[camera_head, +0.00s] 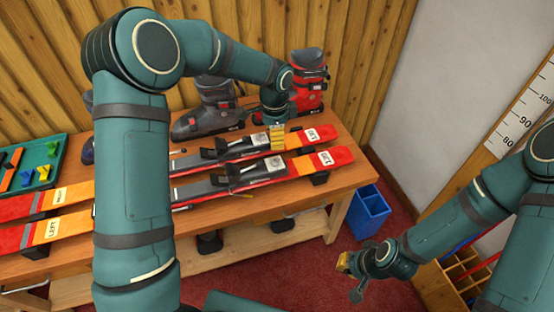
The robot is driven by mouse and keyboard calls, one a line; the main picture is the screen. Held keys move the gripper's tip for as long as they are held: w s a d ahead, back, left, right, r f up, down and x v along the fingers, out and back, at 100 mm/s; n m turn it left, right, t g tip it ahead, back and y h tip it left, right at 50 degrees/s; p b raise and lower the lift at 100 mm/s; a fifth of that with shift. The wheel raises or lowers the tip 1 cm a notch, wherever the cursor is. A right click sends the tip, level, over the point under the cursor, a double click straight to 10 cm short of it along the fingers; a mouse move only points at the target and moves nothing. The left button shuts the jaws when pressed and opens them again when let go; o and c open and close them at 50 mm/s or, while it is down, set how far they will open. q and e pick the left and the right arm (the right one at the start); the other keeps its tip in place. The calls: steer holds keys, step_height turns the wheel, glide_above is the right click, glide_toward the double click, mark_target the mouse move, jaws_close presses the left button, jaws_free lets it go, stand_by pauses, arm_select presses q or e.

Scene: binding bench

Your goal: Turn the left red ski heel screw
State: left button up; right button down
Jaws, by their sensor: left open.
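Two red and orange skis lie side by side on the bench, running behind my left arm. The near ski (325,158) bears a tag reading LEFT at its left part; the far ski (312,134) lies behind it. Each carries a black binding; the near binding (222,180) has a pale piece (274,163) toward its right. The heel screw is too small to make out. My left gripper (277,146) is open, its yellow fingers pointing down over the skis beside the far binding; contact cannot be told. My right gripper (343,263) hangs off the bench, apart from the skis.
A grey boot (215,100) and a red boot (308,80) stand behind the skis. A green tray (52,150) with coloured pieces is at the left. A blue bin (369,211) stands on the floor right of the bench (345,180). A wooden rack (465,270) is at lower right.

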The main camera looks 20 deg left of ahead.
mark_target(275, 160)
arm_select(q)
step_height(275, 160, down, 11)
steer(key=shift+r+b, duration=0.15)
steer(key=shift+b, duration=0.8)
steer(key=shift+o, duration=0.2)
jaws_close()
